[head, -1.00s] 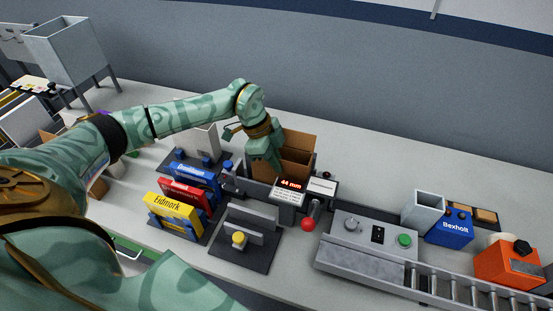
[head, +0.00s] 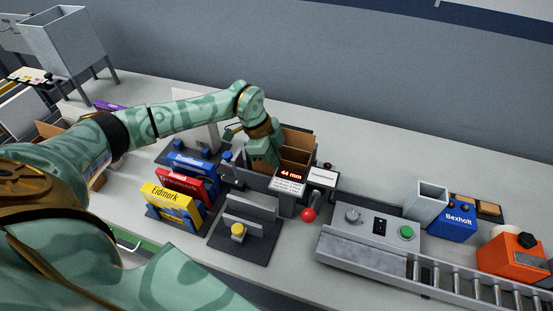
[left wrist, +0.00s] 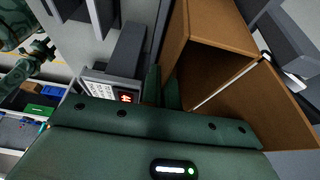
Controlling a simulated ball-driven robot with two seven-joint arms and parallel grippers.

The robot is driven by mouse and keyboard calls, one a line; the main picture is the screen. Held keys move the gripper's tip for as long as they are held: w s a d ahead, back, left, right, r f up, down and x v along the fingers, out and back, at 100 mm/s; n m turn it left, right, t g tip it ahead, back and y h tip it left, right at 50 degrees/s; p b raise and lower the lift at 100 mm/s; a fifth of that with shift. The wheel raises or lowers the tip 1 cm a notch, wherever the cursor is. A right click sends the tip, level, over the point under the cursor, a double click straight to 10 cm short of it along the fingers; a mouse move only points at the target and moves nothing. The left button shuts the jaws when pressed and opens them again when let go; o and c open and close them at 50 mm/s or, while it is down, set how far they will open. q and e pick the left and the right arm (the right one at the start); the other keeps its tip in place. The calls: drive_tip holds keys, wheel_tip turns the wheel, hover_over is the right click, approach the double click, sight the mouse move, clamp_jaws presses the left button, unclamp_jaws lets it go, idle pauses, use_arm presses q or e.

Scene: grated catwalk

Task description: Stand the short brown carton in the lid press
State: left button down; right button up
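A brown open-topped carton (head: 297,146) stands at mid-bench, just behind a dark station with a 44 mm display (head: 290,174) and a red-knobbed lever (head: 309,214). I cannot tell for sure whether this station is the lid press. My left gripper (head: 274,166) points down at the carton's left side. In the left wrist view, the fingers (left wrist: 162,90) are close together at the edge of the carton's wall (left wrist: 215,65) and appear to pinch it. The carton's base is hidden in both views. My right gripper is not in view.
Blue, red and yellow boxes (head: 172,204) stand in a rack at left. A grey fixture with a yellow knob (head: 238,231) is in front. The back right bench is clear.

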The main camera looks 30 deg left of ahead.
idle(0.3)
use_arm(q)
drive_tip(key=c, duration=1.6)
unclamp_jaws()
drive_tip(key=shift+f, duration=0.1)
drive_tip(key=shift+o, duration=0.3)
drive_tip(key=shift+s+f, duration=0.1)
